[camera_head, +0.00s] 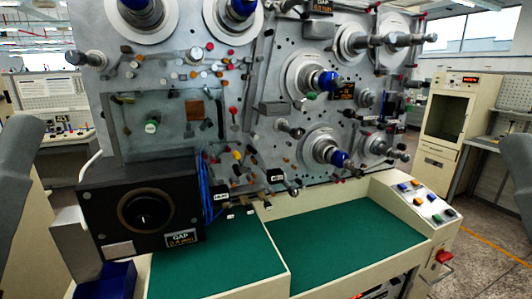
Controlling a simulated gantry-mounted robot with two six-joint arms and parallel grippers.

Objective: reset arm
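The winding machine fills the middle of the view, with a grey upright panel (255,105) carrying several spindles. Blue-tipped spindles show at the upper left (243,8), right of centre (327,81) and lower right (340,158). Parts of my own arms show as grey shapes at the left and right edges. Neither gripper is in view, so whether they are open or shut is hidden.
A black box with a round opening (149,209) stands at the front left, above a blue bin (107,282). The green work surface (345,242) is bare. A button panel (425,198) is at its right. A beige cabinet (446,115) stands behind at right.

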